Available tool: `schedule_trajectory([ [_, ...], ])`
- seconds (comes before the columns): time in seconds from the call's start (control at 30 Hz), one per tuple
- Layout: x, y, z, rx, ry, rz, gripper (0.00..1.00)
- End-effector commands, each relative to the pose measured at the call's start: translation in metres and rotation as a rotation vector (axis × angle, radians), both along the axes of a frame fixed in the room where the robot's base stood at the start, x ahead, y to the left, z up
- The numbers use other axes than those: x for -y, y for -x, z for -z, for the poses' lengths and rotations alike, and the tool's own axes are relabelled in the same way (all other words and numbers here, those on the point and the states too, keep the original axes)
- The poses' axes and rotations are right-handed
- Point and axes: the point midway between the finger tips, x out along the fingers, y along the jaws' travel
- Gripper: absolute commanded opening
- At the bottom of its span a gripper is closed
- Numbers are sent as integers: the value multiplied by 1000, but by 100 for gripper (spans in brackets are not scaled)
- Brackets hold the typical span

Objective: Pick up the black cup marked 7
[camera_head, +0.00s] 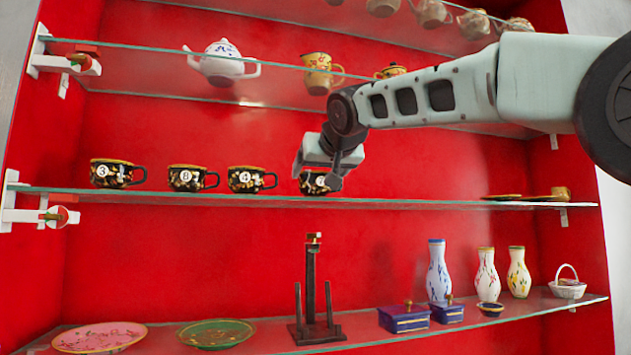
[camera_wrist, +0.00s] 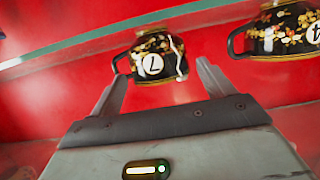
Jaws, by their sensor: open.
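The black cup marked 7 (camera_wrist: 153,64) has a gold floral pattern and a white round label. In the wrist view it appears upside down, just beyond and between the fingertips, with its handle to the left. In the head view the cup (camera_head: 311,188) stands on the middle glass shelf, partly hidden by my gripper (camera_head: 330,168). My gripper (camera_wrist: 161,72) is open in the wrist view, one finger toward each side of the cup. I cannot tell whether the fingers touch it.
Black cups marked 3 (camera_head: 112,173), 8 (camera_head: 187,179) and 4 (camera_head: 247,180) stand to the left on the same glass shelf (camera_head: 420,204). The cup marked 4 (camera_wrist: 285,35) is the near neighbour. A glass shelf with teapots is above. The shelf right of my gripper is clear up to small plates (camera_head: 545,198).

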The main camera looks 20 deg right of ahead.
Motion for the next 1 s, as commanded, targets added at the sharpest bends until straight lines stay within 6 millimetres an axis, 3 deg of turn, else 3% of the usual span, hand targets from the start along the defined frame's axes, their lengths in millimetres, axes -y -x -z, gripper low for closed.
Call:
schedule_trajectory([
  [0.07, 1, -10, -6, -3, 2, 3, 81],
  [0.3, 1, -36, 2, -3, 2, 2, 81],
  [0.63, 1, -41, 7, 0, 0, 1, 81],
  [0.77, 1, -41, 7, 0, 0, 1, 47],
  [1.0, 1, -40, 6, 1, 0, 1, 47],
])
